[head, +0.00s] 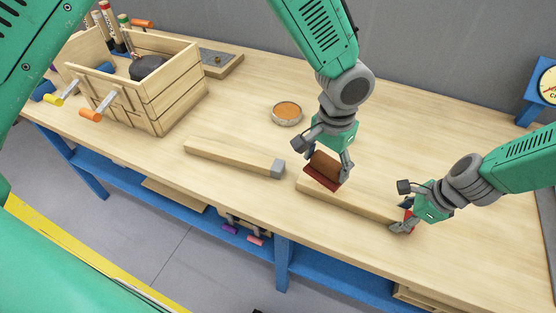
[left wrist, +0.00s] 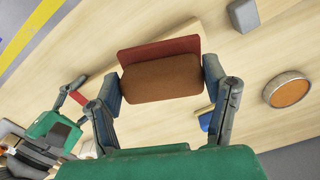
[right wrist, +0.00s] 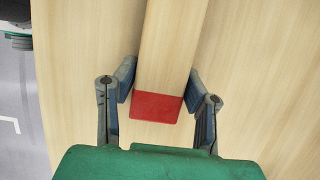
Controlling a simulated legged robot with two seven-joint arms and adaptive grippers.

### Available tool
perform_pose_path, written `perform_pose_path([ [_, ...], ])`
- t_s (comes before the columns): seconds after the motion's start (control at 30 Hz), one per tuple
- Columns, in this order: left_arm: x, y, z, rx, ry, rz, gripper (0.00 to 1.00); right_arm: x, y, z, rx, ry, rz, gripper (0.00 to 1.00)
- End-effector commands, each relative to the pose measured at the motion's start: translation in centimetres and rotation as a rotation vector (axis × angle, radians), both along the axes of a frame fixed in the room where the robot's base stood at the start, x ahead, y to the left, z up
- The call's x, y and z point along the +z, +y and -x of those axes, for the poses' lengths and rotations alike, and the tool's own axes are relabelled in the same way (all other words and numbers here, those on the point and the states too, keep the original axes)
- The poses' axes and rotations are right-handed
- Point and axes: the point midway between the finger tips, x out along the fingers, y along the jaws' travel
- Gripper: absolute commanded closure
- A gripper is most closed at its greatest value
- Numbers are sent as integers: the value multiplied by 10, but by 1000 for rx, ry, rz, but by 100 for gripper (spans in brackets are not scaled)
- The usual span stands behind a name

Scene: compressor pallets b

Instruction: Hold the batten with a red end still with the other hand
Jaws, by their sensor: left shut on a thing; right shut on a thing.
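The batten with a red end (head: 355,204) lies on the workbench toward the front edge. Its red end (right wrist: 157,107) sits between the fingers of my right gripper (right wrist: 157,92), which is shut on the batten; in the head view this gripper (head: 404,222) is at the batten's right end. My left gripper (head: 328,163) is shut on a brown block with a dark red base (head: 322,171), over the batten's left end. The block fills the space between the fingers in the left wrist view (left wrist: 162,78). I cannot tell whether its base touches the batten.
A batten with a grey end (head: 232,157) lies to the left. A round tin with orange contents (head: 287,112) stands behind it. A wooden crate with clamps (head: 180,97) is at the left, and a grey plate on a board (head: 220,62) behind it.

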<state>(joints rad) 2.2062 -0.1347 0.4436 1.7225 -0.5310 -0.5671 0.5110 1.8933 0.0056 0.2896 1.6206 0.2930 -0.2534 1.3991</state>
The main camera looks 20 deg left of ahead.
Motion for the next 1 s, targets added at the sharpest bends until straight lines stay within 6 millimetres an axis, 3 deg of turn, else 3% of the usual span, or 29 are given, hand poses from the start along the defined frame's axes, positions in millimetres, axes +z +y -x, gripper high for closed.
perform_pose_path([
  [0.1, 0, -31, -11, -44, -4, 8, 68, -2, -1, 1, -1, 1, 2, 94],
  [0.27, 2, -48, -17, -68, -5, 11, 68, -2, -2, 1, -1, 0, 3, 94],
  [0.73, 3, -49, -17, -70, -6, 10, 68, -2, -2, 1, -3, 1, 4, 94],
  [1.0, -18, -49, -16, -69, -3, 11, 68, -2, -2, 1, -2, 1, 3, 94],
])
